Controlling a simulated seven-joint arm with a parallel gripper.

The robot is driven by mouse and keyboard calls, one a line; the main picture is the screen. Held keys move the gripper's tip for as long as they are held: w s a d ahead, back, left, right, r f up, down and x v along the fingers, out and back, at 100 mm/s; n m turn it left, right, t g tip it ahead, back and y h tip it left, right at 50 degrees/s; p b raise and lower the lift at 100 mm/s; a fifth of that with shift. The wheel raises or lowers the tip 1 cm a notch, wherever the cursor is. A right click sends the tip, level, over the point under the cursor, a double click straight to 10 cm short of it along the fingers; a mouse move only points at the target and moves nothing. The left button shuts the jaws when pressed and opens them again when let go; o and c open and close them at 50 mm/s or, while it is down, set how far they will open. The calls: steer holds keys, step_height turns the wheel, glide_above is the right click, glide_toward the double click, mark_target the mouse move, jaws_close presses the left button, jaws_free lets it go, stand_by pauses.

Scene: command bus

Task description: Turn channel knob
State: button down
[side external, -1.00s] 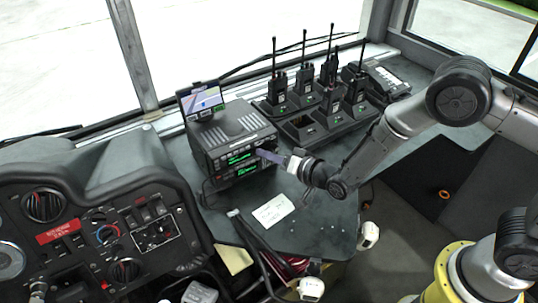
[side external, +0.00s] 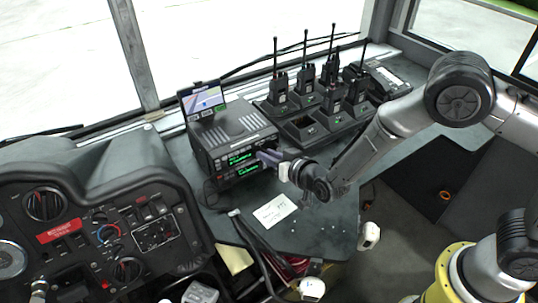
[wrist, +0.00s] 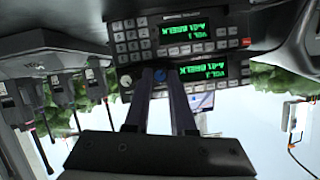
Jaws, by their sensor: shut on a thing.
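The radio stack (side external: 232,140) stands on the dash shelf, two units with green displays. In the wrist view the radio front (wrist: 200,50) appears upside down. A blue knob (wrist: 159,76) sits on one unit's front beside its display. My gripper (side external: 262,154) reaches the right side of the radio front. In the wrist view its two fingers (wrist: 160,74) stand on either side of the blue knob, shut on it. The fingers hide part of the knob and panel. I cannot read any knob label.
Handheld radios with antennas (side external: 330,88) stand in a charger (side external: 318,124) behind my gripper. A paper card (side external: 274,211) lies on the shelf in front. The dashboard (side external: 90,225) is at left.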

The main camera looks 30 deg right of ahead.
steer(key=shift+h, duration=0.3)
steer(key=shift+n, duration=0.3)
steer(key=c, duration=0.8)
jaws_free()
steer(key=shift+o, duration=0.2)
